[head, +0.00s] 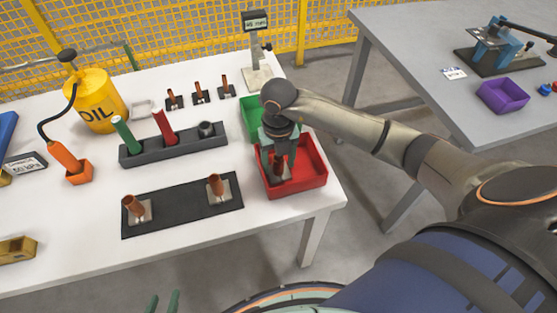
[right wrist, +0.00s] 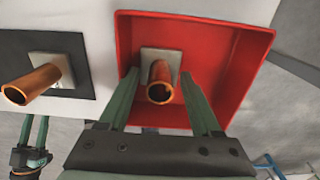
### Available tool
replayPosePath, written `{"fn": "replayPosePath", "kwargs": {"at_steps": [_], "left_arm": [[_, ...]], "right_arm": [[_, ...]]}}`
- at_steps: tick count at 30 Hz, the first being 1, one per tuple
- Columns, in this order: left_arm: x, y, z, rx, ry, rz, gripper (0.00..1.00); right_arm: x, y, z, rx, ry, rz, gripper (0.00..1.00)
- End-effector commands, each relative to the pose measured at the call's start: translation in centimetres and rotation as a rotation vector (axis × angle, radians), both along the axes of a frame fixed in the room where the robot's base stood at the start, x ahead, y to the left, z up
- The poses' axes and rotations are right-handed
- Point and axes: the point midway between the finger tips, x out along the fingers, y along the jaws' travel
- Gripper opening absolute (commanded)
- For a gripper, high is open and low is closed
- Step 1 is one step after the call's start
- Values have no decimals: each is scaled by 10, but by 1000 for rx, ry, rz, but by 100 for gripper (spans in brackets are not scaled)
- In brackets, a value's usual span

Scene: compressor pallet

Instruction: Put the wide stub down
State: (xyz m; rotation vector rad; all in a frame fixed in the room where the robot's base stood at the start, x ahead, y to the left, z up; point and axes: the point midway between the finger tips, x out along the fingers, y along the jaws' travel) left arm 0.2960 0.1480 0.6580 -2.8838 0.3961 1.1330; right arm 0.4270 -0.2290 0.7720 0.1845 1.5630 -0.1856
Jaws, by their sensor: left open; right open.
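A copper stub on a pale square plate (right wrist: 160,88) stands inside the red tray (right wrist: 222,22), seen from above in the right wrist view. In the head view the stub (head: 280,171) is partly hidden by my right gripper (head: 280,158). My right gripper is open, with one green finger on each side of the stub and gaps visible in the wrist view. Two similar stubs stand on the dark mat (head: 180,218), one left (head: 133,208) and one right (head: 217,188). My left gripper (head: 164,303) is open and empty at the bottom edge, off the table.
A green tray (head: 250,117) adjoins the red tray behind. A dark rack (head: 175,146) holds green and red tubes. Three small stubs (head: 199,91), a gauge stand (head: 258,75) and a yellow oil can (head: 97,103) stand farther back. The table's front left is mostly clear.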

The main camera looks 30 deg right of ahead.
Motion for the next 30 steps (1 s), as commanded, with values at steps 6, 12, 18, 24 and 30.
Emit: {"fn": "replayPosePath", "kwargs": {"at_steps": [6, 12, 18, 24, 30], "left_arm": [[1, 1, 5, 0, -8, 1, 50], [1, 4, 5, 4, -8, 6, 50], [-1, 5, 4, 8, -2, 9, 50], [-2, 6, 4, 8, 0, 9, 50], [-3, 6, 4, 8, 2, 11, 50]], "right_arm": [[1, 0, 25, 1, -5, 1, 65], [2, 0, 70, 1, -6, 1, 65], [1, 0, 106, -1, -4, 1, 65], [0, 0, 122, 0, -1, -1, 65], [0, 0, 123, 0, 0, 0, 65]]}}
